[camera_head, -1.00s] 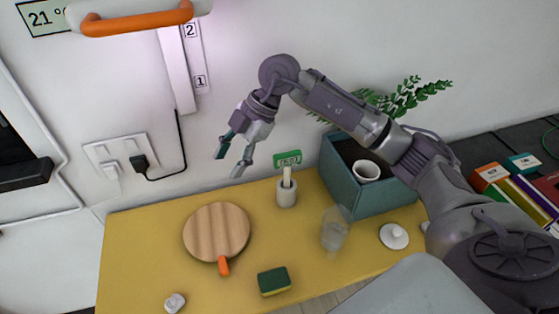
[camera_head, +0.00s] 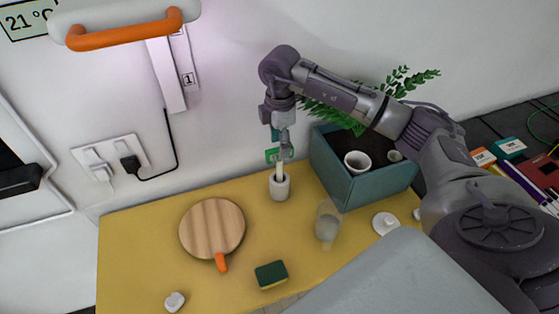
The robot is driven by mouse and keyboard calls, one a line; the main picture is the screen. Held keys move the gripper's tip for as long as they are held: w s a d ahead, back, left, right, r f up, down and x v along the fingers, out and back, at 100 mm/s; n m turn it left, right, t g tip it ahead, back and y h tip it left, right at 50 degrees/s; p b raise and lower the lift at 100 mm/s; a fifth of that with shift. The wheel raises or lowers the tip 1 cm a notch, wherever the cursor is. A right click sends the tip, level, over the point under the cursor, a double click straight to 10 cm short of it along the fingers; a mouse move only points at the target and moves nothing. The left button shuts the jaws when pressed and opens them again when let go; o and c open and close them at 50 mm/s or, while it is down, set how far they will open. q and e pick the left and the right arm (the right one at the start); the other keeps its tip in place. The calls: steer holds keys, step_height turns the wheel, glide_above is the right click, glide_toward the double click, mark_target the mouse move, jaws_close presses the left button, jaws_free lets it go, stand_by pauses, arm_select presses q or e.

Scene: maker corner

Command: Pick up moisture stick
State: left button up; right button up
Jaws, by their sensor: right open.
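The moisture stick (camera_head: 280,177) stands upright in a small white holder (camera_head: 280,188) near the back edge of the yellow table. It has a pale stem and a green head (camera_head: 271,155), which is partly hidden by my gripper. My right gripper (camera_head: 284,155) points down right at the head of the stick, with its fingers open. Whether the fingers touch the head cannot be told. My left gripper is not in view.
A teal planter box (camera_head: 365,188) with white cups and a fern stands just right of the stick. A clear glass (camera_head: 327,225), a round wooden board (camera_head: 212,228), a sponge (camera_head: 271,274) and a white lid (camera_head: 385,223) lie on the yellow table (camera_head: 130,260).

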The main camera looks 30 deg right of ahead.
mark_target(280, 172)
step_height(280, 172, down, 4)
steer(key=shift+r+p, duration=0.15)
steer(key=shift+p, duration=0.75)
steer(key=shift+f, duration=0.6)
steer(key=shift+w, duration=0.1)
jaws_close()
